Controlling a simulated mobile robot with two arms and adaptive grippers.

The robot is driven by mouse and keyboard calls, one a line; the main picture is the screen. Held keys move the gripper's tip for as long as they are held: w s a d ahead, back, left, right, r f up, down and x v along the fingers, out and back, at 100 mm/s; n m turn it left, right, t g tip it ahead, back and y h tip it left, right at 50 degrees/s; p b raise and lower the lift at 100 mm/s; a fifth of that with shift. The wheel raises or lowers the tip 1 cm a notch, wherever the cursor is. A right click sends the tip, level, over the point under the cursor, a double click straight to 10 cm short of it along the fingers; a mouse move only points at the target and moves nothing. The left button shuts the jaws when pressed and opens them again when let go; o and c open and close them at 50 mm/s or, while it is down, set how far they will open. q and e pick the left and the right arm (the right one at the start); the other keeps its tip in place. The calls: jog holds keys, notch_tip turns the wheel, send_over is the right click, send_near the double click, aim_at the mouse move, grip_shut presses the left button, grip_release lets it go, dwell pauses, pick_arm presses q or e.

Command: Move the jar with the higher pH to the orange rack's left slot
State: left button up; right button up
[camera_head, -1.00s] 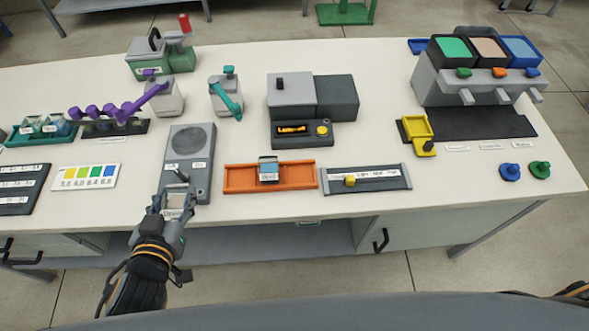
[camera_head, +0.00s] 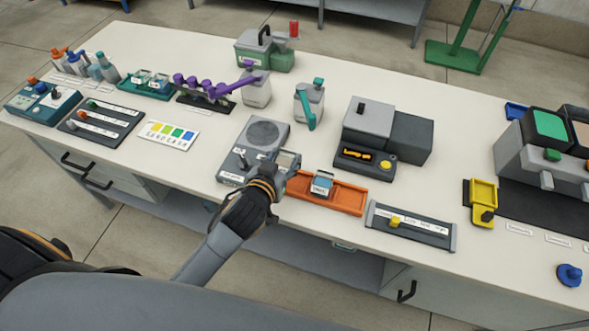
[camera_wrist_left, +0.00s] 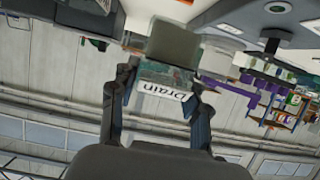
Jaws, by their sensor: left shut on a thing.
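My left gripper (camera_head: 287,160) is shut on a jar with a grey top. In the left wrist view the jar (camera_wrist_left: 168,76) sits between the two fingers, and its label reads "Drain". The gripper holds it at the right edge of the grey stirrer-like device (camera_head: 262,133), close to the left end of the orange rack (camera_head: 345,198). The hand hides part of the jar and the rack's left end. A second jar (camera_head: 321,184) with a blue-grey top and a white label stands in the rack; its label is too small to read. My right gripper is out of view.
A grey slider panel with a yellow knob (camera_head: 395,222) lies right of the rack. A dark grey instrument (camera_head: 368,160) stands behind the rack. A colour chart (camera_head: 169,134) lies to the left. White and teal bottles (camera_head: 308,103) stand behind the grey device.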

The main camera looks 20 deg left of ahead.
pick_arm(q)
jog(key=shift+w+d+f, duration=0.3)
jog(key=shift+d+f, duration=0.1)
jog(key=shift+f, duration=0.2)
jog(key=shift+w+d+f, duration=0.25)
jog(key=shift+d+f, duration=0.15)
jog(key=shift+f, duration=0.15)
jog(key=shift+w+d+f, duration=0.1)
jog(key=shift+d+f, duration=0.1)
jog(key=shift+f, duration=1.55)
jog(key=shift+f, duration=0.2)
jog(key=o, duration=0.9)
